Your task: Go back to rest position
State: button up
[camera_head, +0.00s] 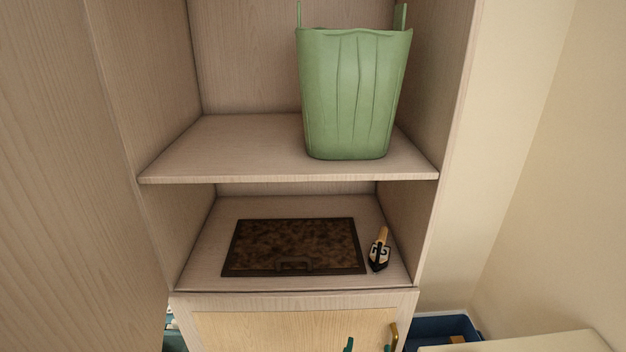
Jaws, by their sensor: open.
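My gripper (368,347) shows only as two dark teal fingertips at the bottom edge of the head view. The tips are apart, with nothing visible between them; the rest of the gripper and my arm are out of frame. The fingertips appear in front of the pale wooden cabinet door (270,328), near its brass handle (393,336). I cannot tell whether they touch it.
A green bag (352,95) stands on the upper shelf (230,150). A flat dark brown case (293,245) and a small yellow-handled object (379,250) lie on the lower shelf. A blue bin (440,326) and a pale surface (540,343) are at lower right.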

jog(key=s+a+f+n+t+y, duration=0.1)
jog(key=s+a+f, duration=0.35)
jog(key=s, duration=0.25)
jog(key=s+a+f+n+y, duration=0.1)
jog(key=s+a+f, duration=0.2)
jog(key=s+f, duration=0.35)
jog(key=s+a+r+y, duration=0.1)
jog(key=s+a, duration=0.1)
jog(key=s, duration=0.7)
jog(key=s+a+r+t, duration=0.1)
jog(key=s+a, duration=0.1)
jog(key=s, duration=0.7)
jog(key=shift+a+r+n+y, duration=0.25)
jog(key=shift+a+n+y, duration=0.05)
jog(key=shift+n+y, duration=0.1)
jog(key=c, duration=0.6)
jog(key=shift+d, duration=0.1)
jog(key=shift+c, duration=0.2)
